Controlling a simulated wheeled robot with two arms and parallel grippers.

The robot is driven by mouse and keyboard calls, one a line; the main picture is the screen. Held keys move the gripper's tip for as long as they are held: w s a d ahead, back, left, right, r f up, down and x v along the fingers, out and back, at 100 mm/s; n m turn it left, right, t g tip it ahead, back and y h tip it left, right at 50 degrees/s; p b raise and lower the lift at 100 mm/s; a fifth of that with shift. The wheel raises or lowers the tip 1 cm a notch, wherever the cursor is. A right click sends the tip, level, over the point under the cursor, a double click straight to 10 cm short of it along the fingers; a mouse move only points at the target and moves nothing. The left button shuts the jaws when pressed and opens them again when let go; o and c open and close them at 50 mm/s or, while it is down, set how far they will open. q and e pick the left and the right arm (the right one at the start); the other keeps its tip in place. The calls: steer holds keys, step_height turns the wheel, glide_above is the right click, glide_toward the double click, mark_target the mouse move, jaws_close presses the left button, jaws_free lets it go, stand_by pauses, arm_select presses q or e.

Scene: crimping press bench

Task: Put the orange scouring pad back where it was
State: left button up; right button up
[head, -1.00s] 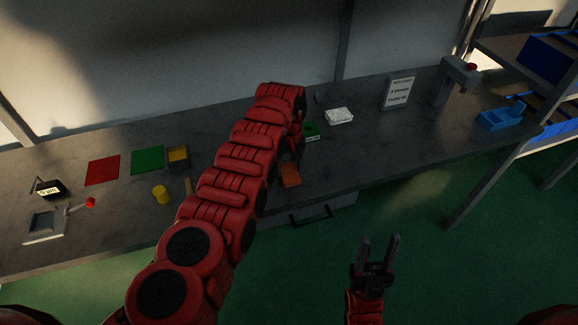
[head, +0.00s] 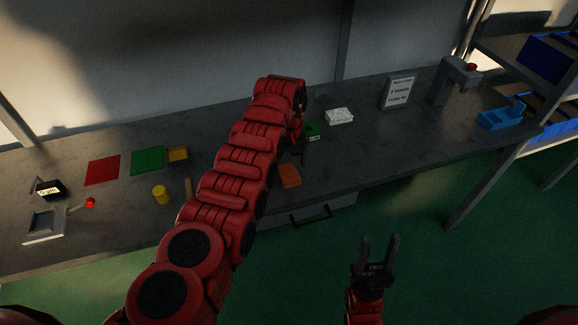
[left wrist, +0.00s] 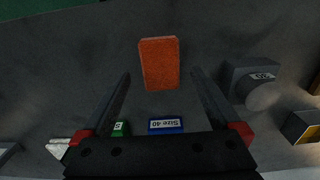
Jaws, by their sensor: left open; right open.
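The orange scouring pad (head: 289,176) lies flat on the grey bench (head: 360,150) near its front edge, above a drawer handle. My left gripper (head: 303,150) hangs over the bench just behind the pad, partly hidden by my own arm. In the left wrist view the pad (left wrist: 160,64) shows whole, ahead of and between the open, empty fingers (left wrist: 161,78). The gripper looks raised above it, not touching. My right gripper (head: 380,248) is open and empty over the green floor in front of the bench.
Behind my left gripper stands a green labelled bin (head: 312,131), with a white pad (head: 339,116) to its right. A blue "Size 40" bin (left wrist: 166,125) shows in the wrist view. A sign (head: 398,92), press (head: 455,80) and blue tray (head: 502,117) stand right. Mats and a yellow cylinder (head: 161,194) lie left.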

mark_target(289, 173)
arm_select(q)
step_height(289, 173, up, 10)
steer(key=b, duration=0.2)
steer(key=shift+b, duration=0.4)
steer(key=shift+s+r, duration=0.1)
